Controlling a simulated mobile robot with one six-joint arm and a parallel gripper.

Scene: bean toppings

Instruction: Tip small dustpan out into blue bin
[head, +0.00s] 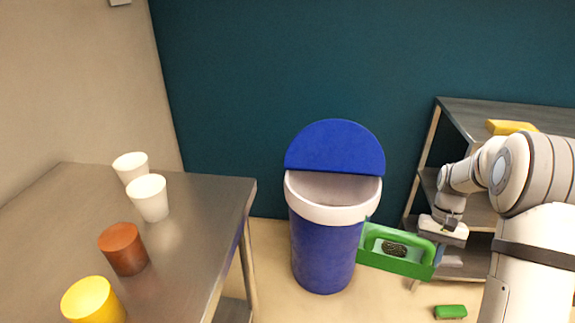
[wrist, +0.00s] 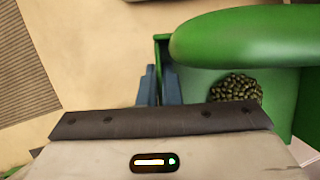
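The blue bin (head: 322,245) stands on the floor against the teal wall, with a white rim (head: 330,214) and its blue lid (head: 335,147) raised, so the mouth is open. The small green dustpan (head: 395,264) is held about level at the bin's right side, lower in the picture than the rim. A pile of dark beans (head: 394,249) lies in it, and the pile also shows in the wrist view (wrist: 235,88). My gripper (head: 438,256) is shut on the dustpan's right end. In the wrist view its fingers (wrist: 159,86) are close together at the dustpan's side wall.
A dark table (head: 190,235) at left holds two white cups (head: 149,198), a brown cup (head: 123,249) and a yellow cup (head: 92,300). A shelf (head: 428,185) stands behind my arm with a yellow object (head: 510,127) on top. A green brush-like object (head: 450,312) lies on the floor.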

